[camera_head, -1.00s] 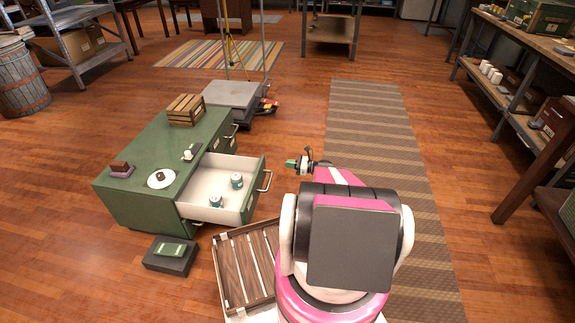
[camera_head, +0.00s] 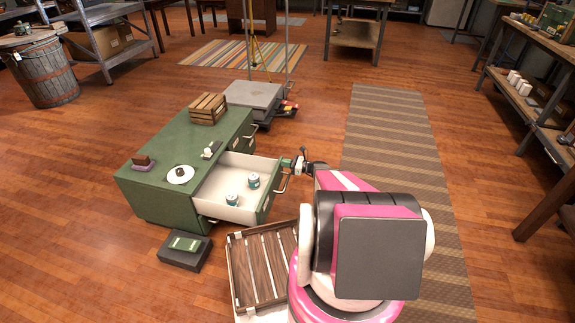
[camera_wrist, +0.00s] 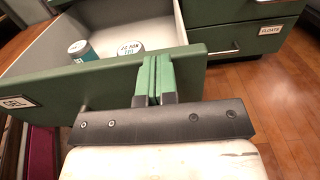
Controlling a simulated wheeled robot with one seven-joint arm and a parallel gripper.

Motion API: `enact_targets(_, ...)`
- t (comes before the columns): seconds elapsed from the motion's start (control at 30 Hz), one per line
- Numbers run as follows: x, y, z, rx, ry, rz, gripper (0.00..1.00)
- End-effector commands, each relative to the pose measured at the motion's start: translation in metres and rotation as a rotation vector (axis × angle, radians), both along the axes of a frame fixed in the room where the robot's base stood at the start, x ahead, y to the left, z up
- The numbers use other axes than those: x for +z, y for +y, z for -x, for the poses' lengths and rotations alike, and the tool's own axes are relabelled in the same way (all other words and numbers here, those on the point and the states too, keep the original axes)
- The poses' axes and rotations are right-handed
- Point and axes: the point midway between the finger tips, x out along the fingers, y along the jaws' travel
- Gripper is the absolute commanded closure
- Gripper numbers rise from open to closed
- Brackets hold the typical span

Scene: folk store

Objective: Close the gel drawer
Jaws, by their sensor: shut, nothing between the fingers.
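The gel drawer (camera_head: 238,187) stands pulled out from the green cabinet (camera_head: 160,201), with two teal-labelled jars (camera_head: 232,198) inside. In the wrist view its green front panel (camera_wrist: 105,78) runs across the picture, with a partly cut label (camera_wrist: 18,103) at the left. My gripper (camera_head: 287,163) is at the outer side of the drawer front, near its bar handle (camera_head: 283,184). In the wrist view my gripper's green fingers (camera_wrist: 155,72) are together and empty, overlapping the panel's upper edge. I cannot tell whether they touch it.
A closed drawer labelled FLOATS (camera_wrist: 270,30) is beside the open one. The striped runner (camera_head: 385,130) is clear.

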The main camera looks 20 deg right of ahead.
Motion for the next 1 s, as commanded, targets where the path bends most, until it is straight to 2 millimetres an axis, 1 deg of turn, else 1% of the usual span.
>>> enact_targets(0.27,0.0,0.002,-0.001,0.0,0.0,0.0,1.0)
enact_targets(0.37,0.0,0.008,-0.005,0.001,0.0,0.0,1.0)
enact_targets(0.47,0.0,0.02,-0.011,0.003,-0.001,-0.001,1.0)
enact_targets(0.57,0.0,0.036,-0.021,0.003,-0.001,0.0,1.0)
enact_targets(0.67,0.0,0.058,-0.034,0.004,-0.001,0.0,1.0)
enact_targets(1.0,-0.001,0.139,-0.081,0.003,-0.001,-0.001,1.0)
